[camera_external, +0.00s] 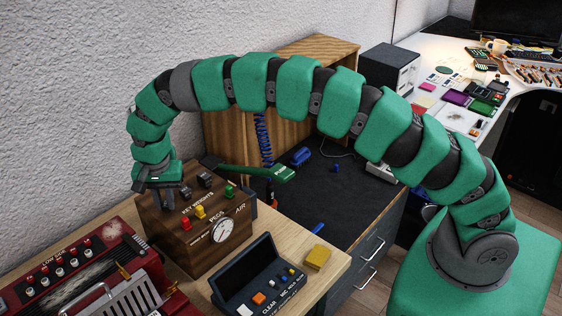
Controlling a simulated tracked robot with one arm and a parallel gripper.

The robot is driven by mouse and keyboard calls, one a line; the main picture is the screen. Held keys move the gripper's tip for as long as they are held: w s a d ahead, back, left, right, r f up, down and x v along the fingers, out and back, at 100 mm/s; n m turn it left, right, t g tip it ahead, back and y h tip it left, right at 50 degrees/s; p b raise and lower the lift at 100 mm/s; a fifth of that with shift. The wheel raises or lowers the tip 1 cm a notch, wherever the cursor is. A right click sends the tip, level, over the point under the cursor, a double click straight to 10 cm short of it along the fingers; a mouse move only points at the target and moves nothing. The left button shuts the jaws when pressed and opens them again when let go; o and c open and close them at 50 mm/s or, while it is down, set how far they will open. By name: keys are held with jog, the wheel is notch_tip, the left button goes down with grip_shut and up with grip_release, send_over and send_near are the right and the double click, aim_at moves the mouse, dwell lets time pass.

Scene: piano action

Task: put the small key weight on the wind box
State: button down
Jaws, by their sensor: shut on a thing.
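The wind box appears to be the brown wooden box (180,244) with a round gauge and the words KEY WEIGHTS, PEGS and AIR. Dark metal weights (205,181) and coloured pegs (200,212) stand on its top. My gripper (165,196) points down at the back left part of the box top. It is shut on a small dark thing, which looks like the small key weight. The fingers hide most of that weight, and I cannot tell whether it touches the box.
A red device (88,266) with knobs stands at the left. A dark console (262,278) and a yellow block (318,257) lie in front of the box. The dark mat (345,185) has free room.

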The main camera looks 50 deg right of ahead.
aim_at(165, 203)
jog(key=c, duration=1.4)
grip_release()
jog(key=shift+o, duration=0.2)
notch_tip(165, 203, up, 12)
jog(key=b, duration=0.1)
